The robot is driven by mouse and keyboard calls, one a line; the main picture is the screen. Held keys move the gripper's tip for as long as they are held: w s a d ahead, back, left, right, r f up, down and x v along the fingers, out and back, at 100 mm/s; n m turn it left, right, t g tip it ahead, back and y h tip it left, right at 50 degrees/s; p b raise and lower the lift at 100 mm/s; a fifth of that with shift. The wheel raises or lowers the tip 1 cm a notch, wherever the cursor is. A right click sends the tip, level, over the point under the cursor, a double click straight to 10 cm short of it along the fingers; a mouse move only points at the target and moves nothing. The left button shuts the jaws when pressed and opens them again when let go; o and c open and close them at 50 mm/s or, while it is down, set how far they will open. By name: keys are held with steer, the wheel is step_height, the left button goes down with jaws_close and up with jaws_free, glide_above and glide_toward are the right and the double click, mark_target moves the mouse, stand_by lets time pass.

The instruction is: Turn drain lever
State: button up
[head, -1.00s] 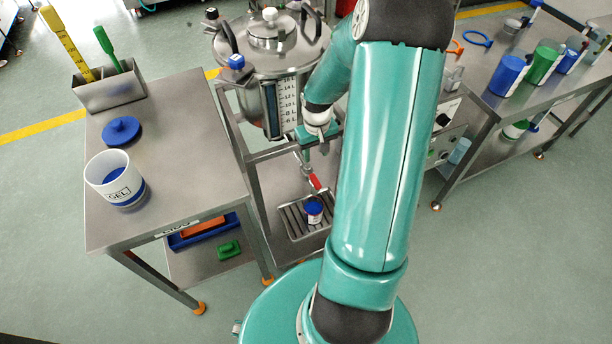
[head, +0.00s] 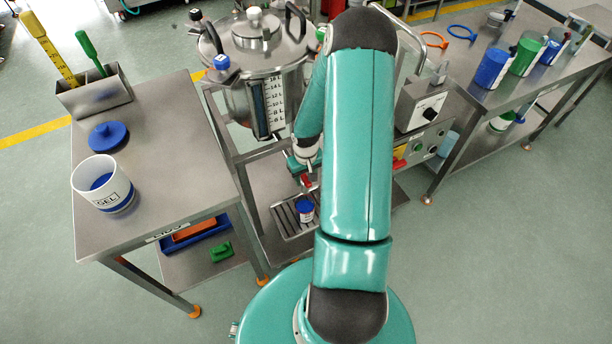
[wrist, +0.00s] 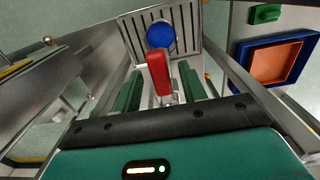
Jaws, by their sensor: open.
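The drain lever has a red handle (wrist: 158,72), seen in the wrist view between the two green fingers of my gripper (wrist: 159,88). The fingers are open, with a gap on each side of the handle. In the head view the red lever (head: 307,181) shows just below my gripper (head: 303,166), under the steel tank (head: 240,100). A small blue-topped cup (head: 305,210) stands on the slotted drip tray (head: 284,222) below the lever. Its blue top (wrist: 160,36) also shows in the wrist view beyond the handle. The lever's pivot is mostly hidden.
A steel table (head: 160,170) at left holds a GEL cup (head: 103,183), a blue lid (head: 108,136) and a tool holder (head: 95,95). A control box (head: 422,108) stands right of my arm. The tank's frame posts flank my gripper closely.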

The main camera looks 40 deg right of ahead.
jaws_close()
steer(key=shift+a, duration=0.15)
steer(key=w+a+m, duration=0.4)
steer(key=w+m, duration=0.4)
steer(key=m, duration=1)
steer(key=shift+w, duration=0.2)
stand_by(0.5)
steer(key=shift+r, duration=0.1)
